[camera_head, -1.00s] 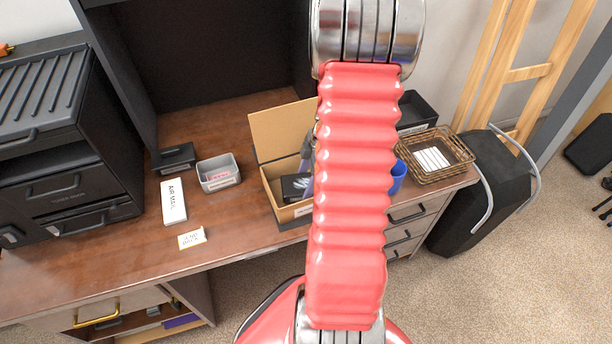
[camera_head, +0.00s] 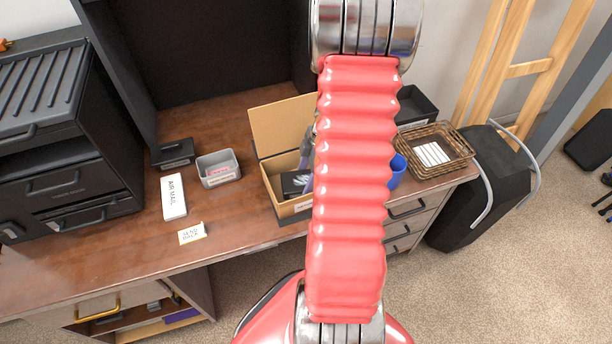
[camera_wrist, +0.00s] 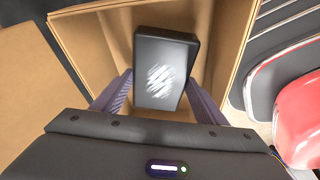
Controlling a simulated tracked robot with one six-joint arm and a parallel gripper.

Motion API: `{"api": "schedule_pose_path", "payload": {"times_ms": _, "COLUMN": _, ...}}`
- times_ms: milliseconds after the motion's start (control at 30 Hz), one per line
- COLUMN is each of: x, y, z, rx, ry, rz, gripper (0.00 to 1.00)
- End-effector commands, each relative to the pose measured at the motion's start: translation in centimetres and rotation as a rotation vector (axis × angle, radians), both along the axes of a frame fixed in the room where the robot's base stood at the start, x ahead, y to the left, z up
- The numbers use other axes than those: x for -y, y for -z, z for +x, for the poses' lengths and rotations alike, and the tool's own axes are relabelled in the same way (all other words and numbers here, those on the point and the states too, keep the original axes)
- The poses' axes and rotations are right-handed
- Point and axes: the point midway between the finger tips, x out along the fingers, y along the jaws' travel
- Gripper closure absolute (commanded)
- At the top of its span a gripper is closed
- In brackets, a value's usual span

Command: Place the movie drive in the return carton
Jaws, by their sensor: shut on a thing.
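The movie drive, a small black box with a whitish scribble-like mark (camera_wrist: 165,70), is between the two purple fingers of my gripper (camera_wrist: 160,92) in the wrist view. My gripper is shut on it. The drive is inside the opening of the return carton, an open cardboard box (camera_wrist: 88,50); I cannot tell whether it touches the bottom. In the head view the carton (camera_head: 266,127) stands on the desk with its flap up at the back. The drive (camera_head: 294,182) shows low inside it, and my red arm hides the carton's right part.
A grey bin (camera_head: 218,168), an AIR MAIL box (camera_head: 173,197) and a "send back" card (camera_head: 192,233) lie left of the carton. A blue cup (camera_head: 397,170), a wicker basket (camera_head: 452,165) and a black tray (camera_head: 417,105) stand to the right. The desk front-left is clear.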

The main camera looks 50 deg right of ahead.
Motion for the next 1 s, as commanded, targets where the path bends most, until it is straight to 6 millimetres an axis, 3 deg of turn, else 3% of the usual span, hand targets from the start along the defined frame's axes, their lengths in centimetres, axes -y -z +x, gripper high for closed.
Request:
{"api": "schedule_pose_path", "payload": {"times_ms": 100, "x": 0.0, "y": 0.1, "z": 0.0, "rx": 0.001, "ry": 0.0, "rz": -0.001, "gripper": 0.93}}
{"api": "schedule_pose_path", "payload": {"times_ms": 133, "x": 0.0, "y": 0.1, "z": 0.0, "rx": 0.001, "ry": 0.0, "rz": -0.001, "gripper": 0.32}}
{"api": "schedule_pose_path", "payload": {"times_ms": 400, "x": 0.0, "y": 0.1, "z": 0.0, "rx": 0.0, "ry": 0.0, "rz": 0.0, "gripper": 0.13}}
{"api": "schedule_pose_path", "payload": {"times_ms": 767, "x": 0.1, "y": -0.1, "z": -0.1, "rx": 0.0, "ry": 0.0, "rz": 0.0, "gripper": 0.12}}
{"api": "schedule_pose_path", "payload": {"times_ms": 1000, "x": 0.6, "y": -2.4, "z": -0.4, "rx": 0.001, "ry": 0.001, "rz": -0.001, "gripper": 0.12}}
